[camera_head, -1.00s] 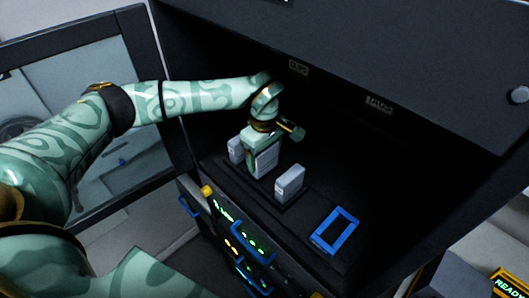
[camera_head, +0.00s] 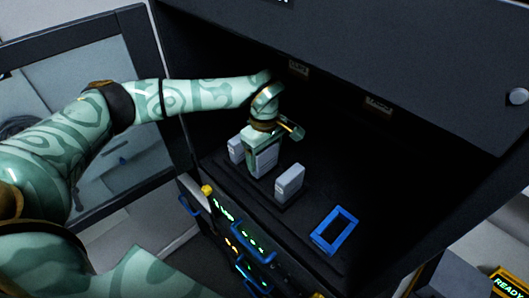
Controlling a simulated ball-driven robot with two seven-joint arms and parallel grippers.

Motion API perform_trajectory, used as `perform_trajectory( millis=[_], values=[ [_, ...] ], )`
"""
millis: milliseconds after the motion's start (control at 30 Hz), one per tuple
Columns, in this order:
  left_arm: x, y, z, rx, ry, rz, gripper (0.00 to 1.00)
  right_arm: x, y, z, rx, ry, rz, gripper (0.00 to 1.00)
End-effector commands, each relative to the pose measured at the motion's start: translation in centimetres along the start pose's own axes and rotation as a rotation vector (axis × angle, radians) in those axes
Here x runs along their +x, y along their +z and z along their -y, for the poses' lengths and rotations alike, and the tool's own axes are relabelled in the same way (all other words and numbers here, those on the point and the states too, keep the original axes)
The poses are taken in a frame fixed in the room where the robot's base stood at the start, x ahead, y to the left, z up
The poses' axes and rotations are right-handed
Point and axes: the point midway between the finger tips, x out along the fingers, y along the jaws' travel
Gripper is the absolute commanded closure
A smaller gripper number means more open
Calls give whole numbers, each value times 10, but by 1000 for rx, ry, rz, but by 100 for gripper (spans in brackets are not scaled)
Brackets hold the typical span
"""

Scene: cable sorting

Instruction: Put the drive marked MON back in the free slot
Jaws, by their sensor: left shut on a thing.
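My left gripper (camera_head: 262,137) reaches into the dark cabinet from the left and is shut on the middle one of three grey drives (camera_head: 266,161). That drive stands upright in line with the others, at the dark rack strip; I cannot tell whether it is fully seated. One grey drive (camera_head: 235,149) stands behind it to the left, and another (camera_head: 289,183) stands in front to the right. The MON marking cannot be read on any drive. My right gripper is not in view.
A blue rectangular frame (camera_head: 319,240) lies on the shelf to the right of the drives. Below the shelf edge are lit panels with blue handles (camera_head: 254,250). An open cabinet door (camera_head: 112,190) stands at the left. A yellow READY display (camera_head: 508,284) is at lower right.

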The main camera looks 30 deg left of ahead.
Motion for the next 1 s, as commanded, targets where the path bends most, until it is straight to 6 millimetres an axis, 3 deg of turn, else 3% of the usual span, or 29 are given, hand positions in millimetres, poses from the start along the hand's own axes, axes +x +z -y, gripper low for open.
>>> perform_trajectory(
  millis=[1000],
  values=[
    [10,0,0,0,1,0,57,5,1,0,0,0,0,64]
  ],
)
